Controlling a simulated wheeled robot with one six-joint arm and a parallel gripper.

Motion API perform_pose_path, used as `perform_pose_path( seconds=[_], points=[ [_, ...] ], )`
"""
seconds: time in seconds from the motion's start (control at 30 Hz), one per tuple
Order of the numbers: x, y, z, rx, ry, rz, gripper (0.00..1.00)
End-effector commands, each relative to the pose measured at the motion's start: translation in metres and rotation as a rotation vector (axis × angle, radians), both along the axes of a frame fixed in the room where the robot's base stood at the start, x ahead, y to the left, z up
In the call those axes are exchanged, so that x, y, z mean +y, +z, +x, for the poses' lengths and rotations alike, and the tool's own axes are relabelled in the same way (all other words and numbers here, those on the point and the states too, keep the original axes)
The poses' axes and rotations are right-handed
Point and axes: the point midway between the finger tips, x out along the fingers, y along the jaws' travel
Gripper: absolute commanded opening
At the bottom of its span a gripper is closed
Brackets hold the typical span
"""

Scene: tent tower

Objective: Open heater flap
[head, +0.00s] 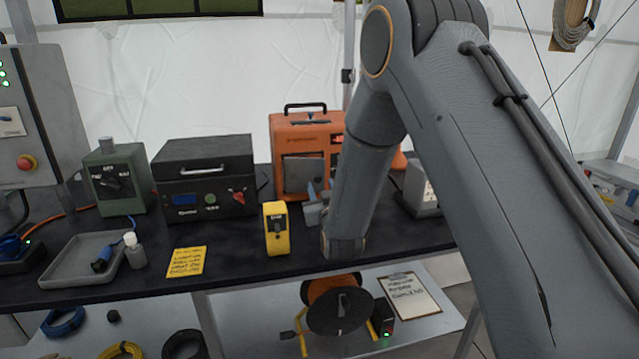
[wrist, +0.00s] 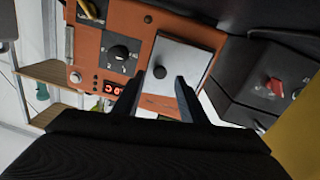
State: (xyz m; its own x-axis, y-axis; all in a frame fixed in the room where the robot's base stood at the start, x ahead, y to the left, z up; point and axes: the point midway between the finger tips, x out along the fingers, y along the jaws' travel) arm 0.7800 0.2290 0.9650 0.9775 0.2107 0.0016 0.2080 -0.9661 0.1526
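The orange heater (head: 280,130) stands at the back of the dark table, and its front fills much of the wrist view (wrist: 90,45). Its flap is a flat grey metal panel (head: 300,175) that looks closed against the front. My gripper (head: 317,187) is in front of the flap. I cannot tell whether the fingers touch anything.
A black case (head: 205,175) stands left of the heater. A yellow meter (head: 277,240) stands in front, near my gripper. A grey box (head: 421,195) is to the right, partly behind my arm. A grey tray (head: 70,275) and yellow note (head: 187,262) lie at the left.

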Motion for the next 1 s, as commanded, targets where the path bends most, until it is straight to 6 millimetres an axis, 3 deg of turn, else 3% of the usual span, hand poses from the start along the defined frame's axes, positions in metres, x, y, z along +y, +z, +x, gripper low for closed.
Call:
perform_pose_path(
  seconds=[0.2, 0.57, 0.8, 1.0],
  points=[
    [0.005, 0.000, 0.025, 0.001, -0.001, 0.000, 0.38],
    [0.006, 0.000, 0.031, 0.001, 0.000, 0.000, 0.38],
    [0.006, 0.000, 0.030, 0.002, 0.000, 0.000, 0.00],
    [0.005, 0.000, 0.030, 0.001, -0.003, 0.000, 0.00]
  ],
)
